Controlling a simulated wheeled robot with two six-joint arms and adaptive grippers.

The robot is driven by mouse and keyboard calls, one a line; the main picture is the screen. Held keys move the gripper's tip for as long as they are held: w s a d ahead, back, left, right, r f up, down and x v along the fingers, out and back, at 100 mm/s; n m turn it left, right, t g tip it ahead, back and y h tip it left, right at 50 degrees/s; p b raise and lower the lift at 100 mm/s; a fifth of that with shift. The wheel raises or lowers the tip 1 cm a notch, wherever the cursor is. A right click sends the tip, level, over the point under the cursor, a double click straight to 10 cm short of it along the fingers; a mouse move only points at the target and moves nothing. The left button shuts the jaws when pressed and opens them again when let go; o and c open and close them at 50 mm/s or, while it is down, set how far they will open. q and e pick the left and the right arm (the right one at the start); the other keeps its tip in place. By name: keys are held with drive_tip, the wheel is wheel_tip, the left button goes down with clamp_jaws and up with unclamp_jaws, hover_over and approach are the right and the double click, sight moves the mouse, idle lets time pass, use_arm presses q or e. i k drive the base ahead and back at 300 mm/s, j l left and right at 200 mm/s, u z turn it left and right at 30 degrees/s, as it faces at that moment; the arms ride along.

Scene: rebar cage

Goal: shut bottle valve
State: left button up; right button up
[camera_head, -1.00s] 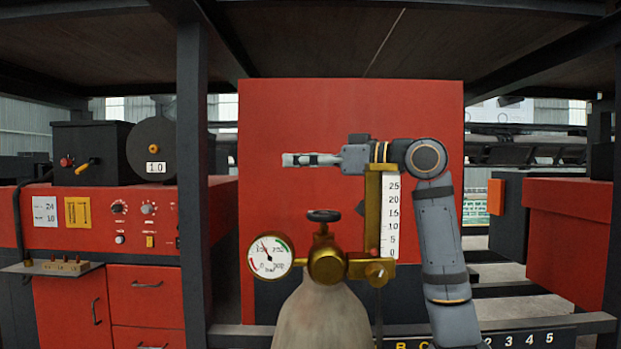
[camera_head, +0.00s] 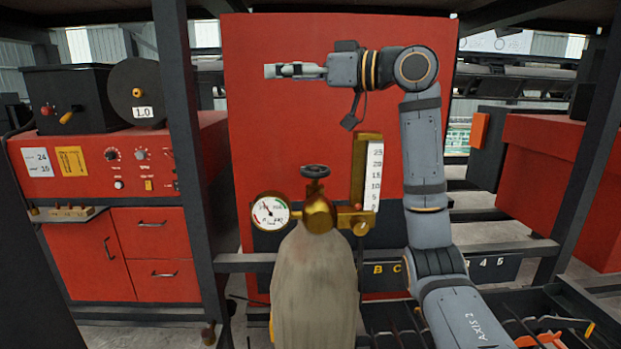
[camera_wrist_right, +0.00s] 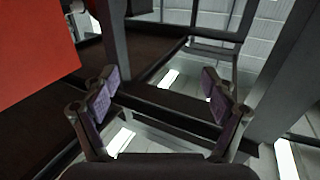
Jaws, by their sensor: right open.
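The gas bottle (camera_head: 315,285) stands upright in the lower middle of the head view. Its dark valve handwheel (camera_head: 315,171) sits on top of the brass valve body (camera_head: 318,214). A round pressure gauge (camera_head: 269,211) is on the left of the valve, and a brass flow meter with a white scale (camera_head: 373,177) is on the right. My right gripper (camera_head: 270,71) is above the handwheel and to its left, pointing left, apart from it. In the right wrist view its two fingers (camera_wrist_right: 160,100) are spread with nothing between them. My left gripper is not in view.
A red panel (camera_head: 290,120) stands behind the bottle. A dark post (camera_head: 180,110) rises on the left, beside a red cabinet (camera_head: 80,250) with a black wire feeder box (camera_head: 75,95). A dark rail (camera_head: 250,262) runs behind the bottle. The air around the handwheel looks clear.

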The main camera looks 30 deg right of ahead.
sight(314, 172)
drive_tip(key=k+j, duration=0.15)
drive_tip(key=j, duration=0.2)
drive_tip(key=k+j, duration=0.2)
drive_tip(key=j, duration=0.15)
drive_tip(key=k+j, duration=0.15)
drive_tip(key=j, duration=0.2)
